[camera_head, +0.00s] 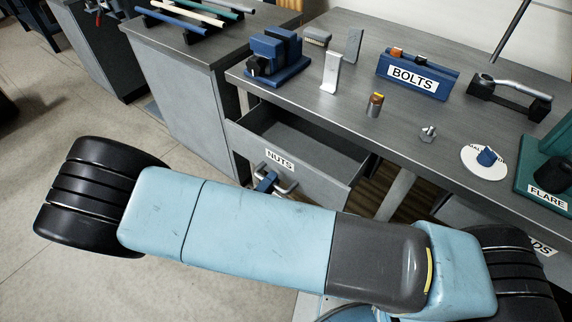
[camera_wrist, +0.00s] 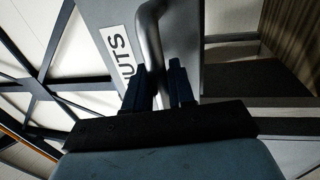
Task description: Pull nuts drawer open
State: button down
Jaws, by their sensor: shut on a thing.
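The nuts drawer (camera_head: 335,170) is a grey drawer with a white NUTS label, under the grey workbench. It stands out from the bench, and its empty-looking inside shows from above in the head view. Its bar handle (camera_head: 289,186) is on the front, below the label. My gripper (camera_head: 267,182) is at the handle, mostly hidden behind my light blue arm. In the wrist view my gripper's dark fingers (camera_wrist: 164,84) are shut on the metal handle (camera_wrist: 150,35), with the partly cut-off label (camera_wrist: 121,55) to the left.
The workbench (camera_head: 335,110) holds a blue vise (camera_head: 273,58), a blue BOLTS bin (camera_head: 415,74), a small cylinder (camera_head: 374,105), a bolt (camera_head: 428,133) and a white disc (camera_head: 484,160). A grey cabinet (camera_head: 180,105) stands left of the drawer. Open floor (camera_head: 45,115) lies at the left.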

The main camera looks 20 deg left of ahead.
jog(key=r+v, duration=0.1)
jog(key=v, duration=0.7)
jog(key=shift+s, duration=0.15)
jog(key=c, duration=1.2)
grip_release()
jog(key=shift+o, duration=0.5)
jog(key=shift+r, duration=0.15)
jog(key=v, duration=1.3)
jog(key=shift+s+a, duration=0.2)
jog(key=shift+s, duration=0.1)
jog(key=shift+s, duration=0.1)
